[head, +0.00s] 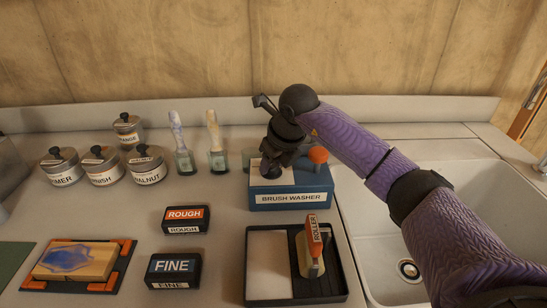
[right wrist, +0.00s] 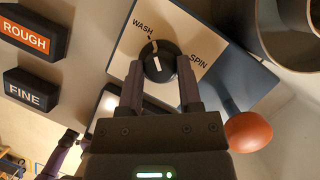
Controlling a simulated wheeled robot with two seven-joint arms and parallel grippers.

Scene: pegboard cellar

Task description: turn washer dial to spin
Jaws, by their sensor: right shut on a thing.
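The blue brush washer (head: 291,197) stands on the counter, left of the sink. Its black round dial (right wrist: 157,60) shows in the right wrist view on a beige panel, with WASH (right wrist: 144,22) at the upper left and SPIN (right wrist: 199,61) at the right. A white line on the dial runs roughly up and down there; I cannot tell for certain which end is the pointer. My right gripper (head: 270,170) points down over the washer; in the wrist view its two fingers (right wrist: 159,72) are shut on the dial. In the head view the gripper hides the dial.
An orange knob (head: 318,155) stands at the washer's right side. A roller (head: 311,248) lies in a black tray (head: 297,291) in front. ROUGH (head: 185,220) and FINE (head: 174,271) blocks sit at left. Two brushes (head: 216,143) and several lidded jars (head: 104,167) stand behind.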

